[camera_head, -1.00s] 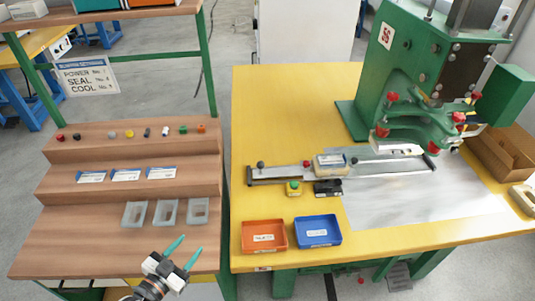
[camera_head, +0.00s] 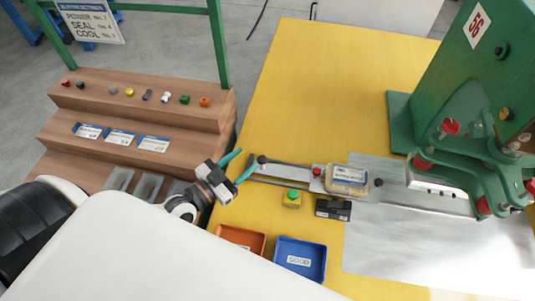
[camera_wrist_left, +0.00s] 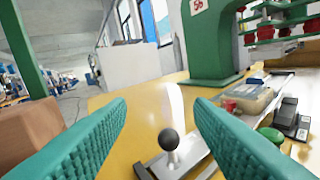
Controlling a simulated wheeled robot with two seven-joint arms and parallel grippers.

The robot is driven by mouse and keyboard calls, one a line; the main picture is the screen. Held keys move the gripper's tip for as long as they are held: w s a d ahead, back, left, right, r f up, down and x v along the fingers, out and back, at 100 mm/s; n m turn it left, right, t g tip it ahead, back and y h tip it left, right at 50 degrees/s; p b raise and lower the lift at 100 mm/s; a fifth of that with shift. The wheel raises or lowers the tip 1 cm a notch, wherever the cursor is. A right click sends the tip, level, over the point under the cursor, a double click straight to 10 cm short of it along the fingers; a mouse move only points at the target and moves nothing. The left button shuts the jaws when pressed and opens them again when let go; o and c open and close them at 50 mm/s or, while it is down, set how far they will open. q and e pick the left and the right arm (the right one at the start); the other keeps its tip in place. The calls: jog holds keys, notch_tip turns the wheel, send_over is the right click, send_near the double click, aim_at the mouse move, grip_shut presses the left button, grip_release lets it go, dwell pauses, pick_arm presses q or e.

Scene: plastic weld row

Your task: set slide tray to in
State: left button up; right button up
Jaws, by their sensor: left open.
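The slide tray (camera_head: 346,181) sits on a metal rail left of the green press, out from under its head. It bears a pale clear part with a label and has a red piece at its left end. A rod runs left to a black ball knob (camera_head: 262,160) on the rail's left end. My left gripper (camera_head: 248,157) is open and empty, its teal fingertips close to this knob. In the left wrist view the knob (camera_wrist_left: 168,140) stands upright below and between the open fingers (camera_wrist_left: 160,103), apparently not gripped. My right gripper is not in view.
The green press (camera_head: 470,120) stands at the right. An orange bin (camera_head: 240,236) and a blue bin (camera_head: 300,258) lie nearer. The yellow table behind the rail is clear.

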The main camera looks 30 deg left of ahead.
aim_at(260, 160)
pick_arm(q)
notch_tip(260, 160, down, 6)
jog(key=shift+b, duration=0.7)
jog(key=x, duration=0.6)
jog(key=shift+w+d+f+p, duration=0.15)
jog(key=shift+w+p, duration=0.15)
jog(key=shift+p, duration=0.05)
jog(key=shift+w+d, duration=0.1)
jog(key=shift+w, duration=0.35)
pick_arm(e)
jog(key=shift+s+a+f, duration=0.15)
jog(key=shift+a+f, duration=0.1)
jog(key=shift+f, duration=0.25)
